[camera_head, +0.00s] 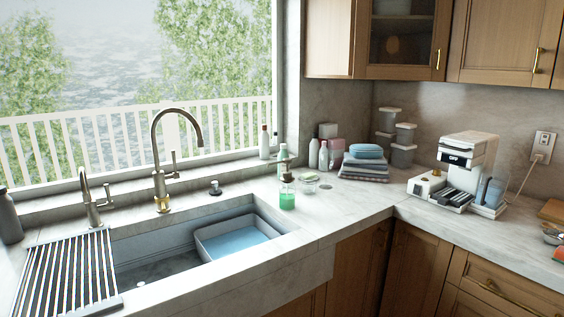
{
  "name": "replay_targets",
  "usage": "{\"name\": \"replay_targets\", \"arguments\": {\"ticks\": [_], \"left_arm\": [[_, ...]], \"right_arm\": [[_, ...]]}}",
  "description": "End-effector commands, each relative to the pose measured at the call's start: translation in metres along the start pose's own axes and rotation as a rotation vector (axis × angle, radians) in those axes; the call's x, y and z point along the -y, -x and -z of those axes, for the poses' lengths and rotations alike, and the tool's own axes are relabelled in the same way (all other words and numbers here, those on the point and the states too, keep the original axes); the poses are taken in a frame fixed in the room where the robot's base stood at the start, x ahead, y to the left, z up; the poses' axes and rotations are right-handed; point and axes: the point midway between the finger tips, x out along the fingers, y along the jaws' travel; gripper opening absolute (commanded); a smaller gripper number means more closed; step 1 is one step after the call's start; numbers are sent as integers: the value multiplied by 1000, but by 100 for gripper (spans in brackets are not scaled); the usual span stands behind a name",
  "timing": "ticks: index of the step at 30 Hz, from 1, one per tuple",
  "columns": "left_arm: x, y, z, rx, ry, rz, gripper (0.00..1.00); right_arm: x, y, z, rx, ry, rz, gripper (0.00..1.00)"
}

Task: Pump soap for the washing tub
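A soap dispenser (287,198) with green liquid and a pump head (287,177) stands upright on the counter at the back right corner of the sink. A grey rectangular washing tub (266,222) sits in the right part of the sink basin (150,249), with blue-looking water or a blue bottom inside. The dispenser stands outside the tub, just behind its right side. Neither of my grippers is in view.
A tall faucet (162,160) and a smaller tap (92,200) stand behind the sink. A slatted drying rack (70,272) covers the sink's left end. Bottles (313,154), folded cloths (364,166) and a coffee machine (466,165) stand right. The counter (350,205) right of the dispenser is clear.

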Motion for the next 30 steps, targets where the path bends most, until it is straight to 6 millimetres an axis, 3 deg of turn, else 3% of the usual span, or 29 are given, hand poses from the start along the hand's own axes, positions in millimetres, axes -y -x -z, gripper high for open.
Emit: {"name": "replay_targets", "arguments": {"ticks": [2, 14, 30], "left_arm": [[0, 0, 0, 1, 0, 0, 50], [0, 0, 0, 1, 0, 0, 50], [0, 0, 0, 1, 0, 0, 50]], "right_arm": [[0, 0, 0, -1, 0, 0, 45], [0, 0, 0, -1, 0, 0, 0], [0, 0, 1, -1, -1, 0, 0]]}}
